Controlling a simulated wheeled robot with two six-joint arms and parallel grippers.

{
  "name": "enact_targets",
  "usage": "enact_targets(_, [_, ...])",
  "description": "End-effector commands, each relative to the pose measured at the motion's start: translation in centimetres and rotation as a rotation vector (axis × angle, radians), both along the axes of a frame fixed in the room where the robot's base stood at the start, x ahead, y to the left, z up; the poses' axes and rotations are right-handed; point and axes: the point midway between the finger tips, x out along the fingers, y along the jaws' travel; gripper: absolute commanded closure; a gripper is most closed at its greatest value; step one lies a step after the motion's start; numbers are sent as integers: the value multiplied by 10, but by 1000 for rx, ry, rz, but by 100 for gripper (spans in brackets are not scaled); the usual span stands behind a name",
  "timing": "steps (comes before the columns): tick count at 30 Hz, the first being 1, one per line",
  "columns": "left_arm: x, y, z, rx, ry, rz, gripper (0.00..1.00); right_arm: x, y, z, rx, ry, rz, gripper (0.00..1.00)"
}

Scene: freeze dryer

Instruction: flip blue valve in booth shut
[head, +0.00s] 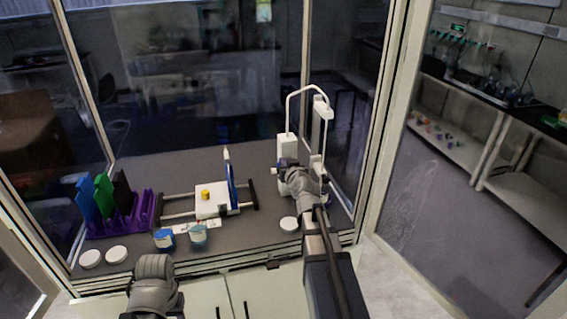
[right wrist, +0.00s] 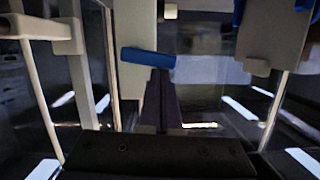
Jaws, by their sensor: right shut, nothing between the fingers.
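The blue valve (right wrist: 148,57) shows in the right wrist view as a short blue bar, lying roughly level with a slight tilt, against a pale body. In the head view, the white apparatus (head: 287,148) with a bent tube stands at the right of the booth, and my right arm hides the valve there. My right gripper (head: 288,168) is inside the booth close to this apparatus. In the right wrist view its dark fingers (right wrist: 161,85) are shut and empty, with their tips just below the blue bar. I cannot tell whether they touch. My left gripper is not in view.
In the booth stand a purple rack (head: 125,222) with upright coloured plates, a white device (head: 212,203) with a yellow knob, and two small blue-and-white containers (head: 198,236). White discs (head: 289,224) lie near the front edge.

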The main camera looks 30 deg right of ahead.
Motion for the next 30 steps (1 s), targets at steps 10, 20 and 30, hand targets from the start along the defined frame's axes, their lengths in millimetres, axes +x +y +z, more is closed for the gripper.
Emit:
enact_targets(10, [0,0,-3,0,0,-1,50,0,-1,-3,4,0,0,100])
enact_targets(20, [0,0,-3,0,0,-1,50,0,-1,-3,5,1,0,100])
enact_targets(30, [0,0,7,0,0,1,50,0,0,7,5,1,0,100])
